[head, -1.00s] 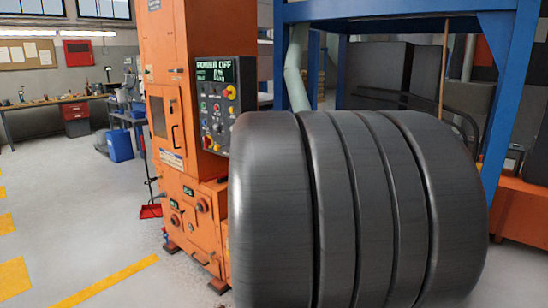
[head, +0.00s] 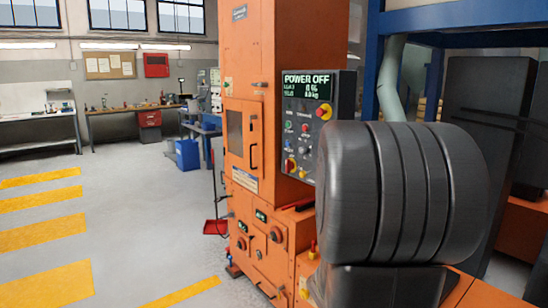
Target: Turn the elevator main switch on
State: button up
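The orange elevator cabinet (head: 262,45) stands in the middle of the head view. Its dark control panel (head: 305,125) has a green-lettered display (head: 306,87) reading "POWER OFF". The panel bears a red knob on a yellow plate (head: 325,112) at upper right, a larger red and yellow knob (head: 291,166) at lower left, and several small buttons. I cannot tell which one is the main switch. My gripper is not in view. My dark ribbed arm part hides the panel's lower right edge.
Open grey floor with yellow stripes (head: 45,239) lies to the left. A workbench (head: 125,108), a blue bin (head: 188,155) and a red dustpan (head: 215,227) stand behind. A blue steel frame (head: 455,18) and a grey pipe (head: 389,80) are at right.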

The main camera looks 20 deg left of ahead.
aim_at(289, 166)
jog(key=i+j, duration=0.3)
jog(key=j, duration=0.15)
jog(key=i+j, duration=0.3)
jog(key=j, duration=0.2)
jog(key=i+j, duration=0.65)
jog(key=j, duration=0.25)
jog(key=i+j, duration=0.3)
jog(key=j, duration=0.2)
jog(key=i+j, duration=0.3)
jog(key=j, duration=0.15)
